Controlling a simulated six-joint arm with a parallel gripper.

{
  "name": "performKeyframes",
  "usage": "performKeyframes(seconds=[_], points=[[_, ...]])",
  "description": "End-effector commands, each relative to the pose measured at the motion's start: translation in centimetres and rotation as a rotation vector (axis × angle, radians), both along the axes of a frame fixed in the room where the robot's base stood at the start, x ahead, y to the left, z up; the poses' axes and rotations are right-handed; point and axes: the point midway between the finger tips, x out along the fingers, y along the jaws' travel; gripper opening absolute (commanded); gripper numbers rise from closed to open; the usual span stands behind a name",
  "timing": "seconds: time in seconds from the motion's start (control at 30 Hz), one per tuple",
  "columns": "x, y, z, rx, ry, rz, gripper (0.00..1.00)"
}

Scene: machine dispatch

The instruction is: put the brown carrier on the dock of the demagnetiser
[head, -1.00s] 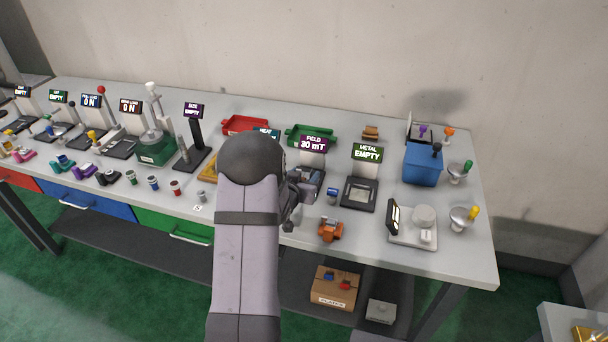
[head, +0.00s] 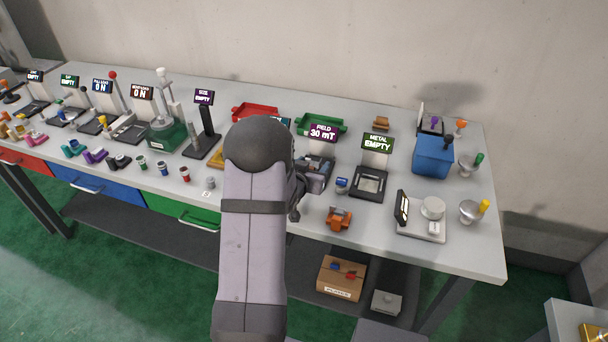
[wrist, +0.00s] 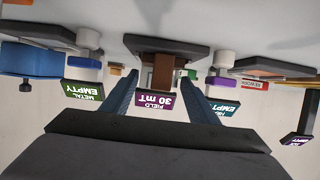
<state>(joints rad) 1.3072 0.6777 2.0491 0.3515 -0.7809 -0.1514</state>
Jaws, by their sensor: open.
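The demagnetiser (head: 324,158) stands mid-bench with a purple sign reading FIELD 30 mT. In the wrist view, which is upside down, its dark dock (wrist: 190,52) shows at the top centre. A brown block, which I take to be the brown carrier (wrist: 162,74), is at this dock in front of the sign. My gripper (wrist: 160,80) is open, with one blue-grey finger on each side of the brown block in the picture. I cannot tell whether the fingers touch it. In the head view my arm hides most of the gripper and the brown carrier.
A METAL EMPTY station (head: 370,182) and a blue-topped cup (head: 342,185) stand right of the demagnetiser. An orange carrier (head: 340,218) lies in front. Another brownish piece (head: 381,123) lies at the back. A blue bin (head: 433,157) and a scale (head: 421,224) are farther right.

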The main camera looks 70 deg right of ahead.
Motion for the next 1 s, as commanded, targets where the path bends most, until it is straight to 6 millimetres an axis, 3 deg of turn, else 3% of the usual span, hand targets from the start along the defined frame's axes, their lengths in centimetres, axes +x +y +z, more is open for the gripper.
performKeyframes(seconds=[0.6,1.0], points=[[0.1,8.4,3.5,-0.002,0.0,0.001,0.54],[0.0,10.0,4.1,0.0,0.0,0.0,0.54]])
